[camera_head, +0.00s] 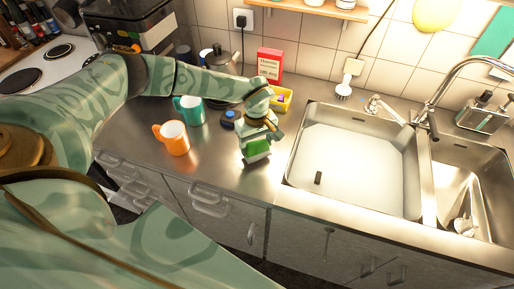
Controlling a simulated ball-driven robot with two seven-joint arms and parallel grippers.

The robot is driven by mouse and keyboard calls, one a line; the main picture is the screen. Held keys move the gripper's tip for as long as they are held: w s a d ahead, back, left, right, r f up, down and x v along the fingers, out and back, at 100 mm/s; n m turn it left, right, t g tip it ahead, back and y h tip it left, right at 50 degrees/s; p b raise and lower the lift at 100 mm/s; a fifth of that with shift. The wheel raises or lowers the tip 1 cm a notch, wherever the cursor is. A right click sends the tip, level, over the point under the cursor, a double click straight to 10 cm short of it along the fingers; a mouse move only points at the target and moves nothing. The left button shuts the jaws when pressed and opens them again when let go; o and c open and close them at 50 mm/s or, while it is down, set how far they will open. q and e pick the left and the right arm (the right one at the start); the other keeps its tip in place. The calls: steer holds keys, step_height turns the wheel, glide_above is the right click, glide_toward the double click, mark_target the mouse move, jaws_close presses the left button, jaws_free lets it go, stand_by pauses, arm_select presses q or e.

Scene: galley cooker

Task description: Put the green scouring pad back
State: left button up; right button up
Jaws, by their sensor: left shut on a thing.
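The green scouring pad (257,147) is at the lower end of my left gripper (256,136), over the steel counter just left of the sink. My left gripper points down and is shut on the pad. Whether the pad touches the counter I cannot tell. A small yellow tray (287,104) with things in it stands just behind the gripper, partly hidden by it. My right gripper is not in view.
An orange mug (176,139) and a teal mug (189,110) stand left of the gripper, with a dark blue round thing (228,117) nearby. A red box (269,65) and a kettle (220,60) stand behind. The sink (355,160) lies right, its tap (436,100) rising behind.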

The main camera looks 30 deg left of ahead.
mark_target(257, 143)
arm_select(q)
steer(key=shift+d+f, duration=0.1)
steer(key=shift+f, duration=1.05)
steer(key=shift+f, duration=0.15)
steer(key=o, duration=0.9)
step_height(257, 143, up, 12)
steer(key=shift+r+p, duration=0.2)
steer(key=shift+p, duration=0.35)
